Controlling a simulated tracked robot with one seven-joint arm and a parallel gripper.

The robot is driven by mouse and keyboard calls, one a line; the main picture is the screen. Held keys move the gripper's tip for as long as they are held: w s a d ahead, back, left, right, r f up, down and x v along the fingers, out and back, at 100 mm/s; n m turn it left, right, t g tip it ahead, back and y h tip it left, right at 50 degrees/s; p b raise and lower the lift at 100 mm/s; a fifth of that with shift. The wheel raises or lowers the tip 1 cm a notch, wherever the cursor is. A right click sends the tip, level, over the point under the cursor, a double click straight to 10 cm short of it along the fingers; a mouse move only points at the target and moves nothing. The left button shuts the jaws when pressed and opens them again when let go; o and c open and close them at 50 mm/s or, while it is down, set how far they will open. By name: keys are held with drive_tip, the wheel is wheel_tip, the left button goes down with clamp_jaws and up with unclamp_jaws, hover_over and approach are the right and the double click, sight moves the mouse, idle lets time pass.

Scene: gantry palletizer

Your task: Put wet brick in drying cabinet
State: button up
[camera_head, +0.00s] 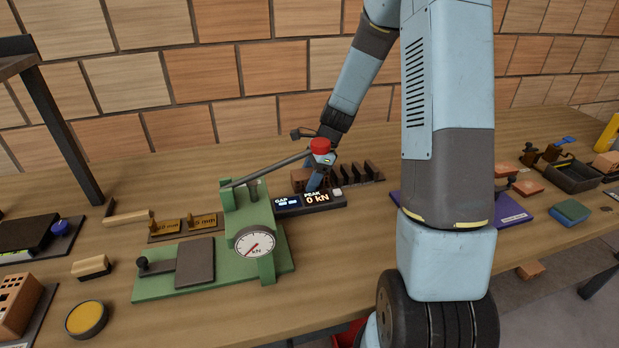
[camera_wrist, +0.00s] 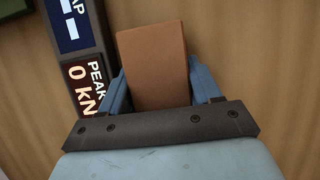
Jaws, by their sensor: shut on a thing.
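My gripper (camera_wrist: 158,76) is shut on a plain brown brick (camera_wrist: 152,60), with one blue finger on each side of it. In the head view my gripper (camera_head: 316,180) is small, behind the green press (camera_head: 250,215) and by its display box (camera_head: 318,199). The press and its red knob partly hide it. A reddish-brown block shows beside it there, but I cannot tell whether it is the held brick. I cannot make out a drying cabinet in either view.
A dark slotted rack (camera_head: 358,172) stands just right of my gripper. A dark-legged shelf (camera_head: 62,135) is at the far left. A perforated brick (camera_head: 17,303) sits at the front left. A purple mat (camera_head: 510,210) and a black tray (camera_head: 572,178) are at the right.

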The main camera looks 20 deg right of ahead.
drive_tip(key=o, duration=1.2)
drive_tip(key=shift+f, duration=0.1)
